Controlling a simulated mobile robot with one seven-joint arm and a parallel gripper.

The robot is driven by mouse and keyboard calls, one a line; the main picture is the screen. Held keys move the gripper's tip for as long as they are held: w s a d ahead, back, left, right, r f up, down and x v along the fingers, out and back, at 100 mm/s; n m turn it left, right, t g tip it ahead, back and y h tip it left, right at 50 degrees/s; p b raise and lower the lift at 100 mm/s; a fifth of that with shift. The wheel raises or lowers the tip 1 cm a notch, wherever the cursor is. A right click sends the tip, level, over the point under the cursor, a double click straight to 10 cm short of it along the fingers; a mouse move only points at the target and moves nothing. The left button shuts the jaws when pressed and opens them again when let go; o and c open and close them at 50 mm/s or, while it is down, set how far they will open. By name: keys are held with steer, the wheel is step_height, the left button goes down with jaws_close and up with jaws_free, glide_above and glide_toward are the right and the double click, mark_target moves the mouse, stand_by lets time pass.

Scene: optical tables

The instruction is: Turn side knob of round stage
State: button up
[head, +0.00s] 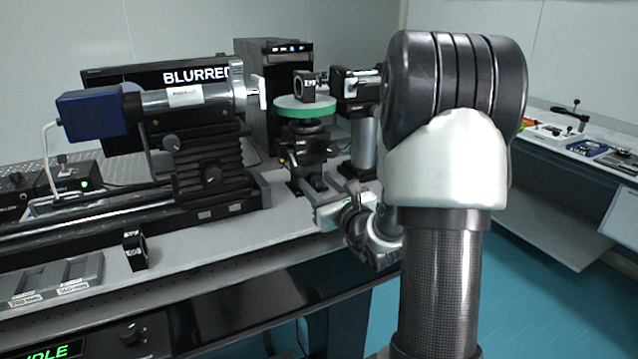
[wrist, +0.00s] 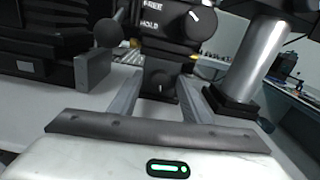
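The round stage (head: 304,107) has a disc top with a green rim and stands on a dark post and base on the table. In the wrist view its dark body carries a knob (wrist: 194,18) with a white pointer mark, beside lettering that reads HOLD. A smaller dark knob (wrist: 162,87) with a white mark sits lower on the body. My gripper (wrist: 163,80) is open; its two fingers reach toward the base, with the lower knob showing between them. I cannot tell any contact. In the head view my gripper (head: 322,204) is low in front of the stage, partly hidden by my arm.
A blue camera (head: 92,115) and lens tube stand on a black rail mount at left. A metal post (wrist: 258,60) stands close right of my gripper. A black ball-ended handle (wrist: 108,32) is close left. A small optic holder (head: 135,250) stands near the table's front.

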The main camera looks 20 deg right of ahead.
steer(key=c, duration=1)
steer(key=shift+f+n+b, duration=0.15)
steer(key=shift+n+b, duration=0.25)
steer(key=shift+b, duration=0.35)
steer(key=shift+c, duration=0.2)
steer(key=shift+r, duration=0.2)
steer(key=o, duration=1)
steer(key=shift+o, duration=0.2)
